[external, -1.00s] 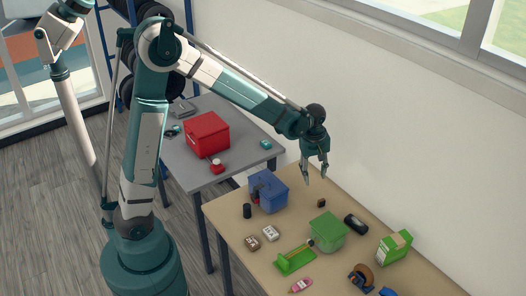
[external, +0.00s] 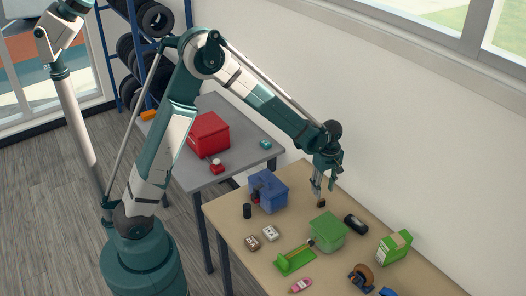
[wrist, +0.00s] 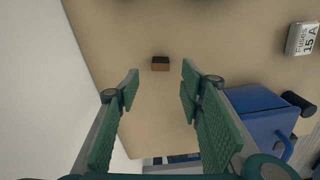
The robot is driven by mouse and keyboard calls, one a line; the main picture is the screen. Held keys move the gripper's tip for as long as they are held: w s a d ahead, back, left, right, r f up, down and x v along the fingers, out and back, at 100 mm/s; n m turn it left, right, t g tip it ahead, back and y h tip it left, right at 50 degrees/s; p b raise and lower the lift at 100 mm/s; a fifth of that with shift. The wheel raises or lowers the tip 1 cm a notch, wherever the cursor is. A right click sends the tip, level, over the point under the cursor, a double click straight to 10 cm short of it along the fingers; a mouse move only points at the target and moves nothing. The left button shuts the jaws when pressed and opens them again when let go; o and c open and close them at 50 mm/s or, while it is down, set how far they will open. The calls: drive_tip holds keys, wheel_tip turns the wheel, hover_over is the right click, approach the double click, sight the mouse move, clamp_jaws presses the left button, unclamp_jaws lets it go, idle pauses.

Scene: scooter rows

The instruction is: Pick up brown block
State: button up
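The brown block (external: 321,204) is small, with a dark upper part, and sits on the tan table close to its wall-side edge. It also shows in the wrist view (wrist: 160,63), where its lower side is orange-brown. My gripper (external: 319,193) points down just above the block. In the wrist view my gripper (wrist: 160,73) is open, with its green fingers spread wide. The block appears centred in the gap just beyond the fingertips, with nothing held. I cannot tell the exact height left between the tips and the block.
A blue box (external: 268,191) stands left of the block, with a black cylinder (external: 247,211) beside it. A green box (external: 327,232) and a black object (external: 355,223) lie nearer the front. The white wall (external: 420,150) is close behind. The table right around the block is clear.

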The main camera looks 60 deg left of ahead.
sight(322, 200)
drive_tip(key=shift+f, duration=1.3)
drive_tip(key=shift+f, duration=0.1)
drive_tip(key=shift+f, duration=2.5)
drive_tip(key=shift+s, duration=0.1)
drive_tip(key=c, duration=0.9)
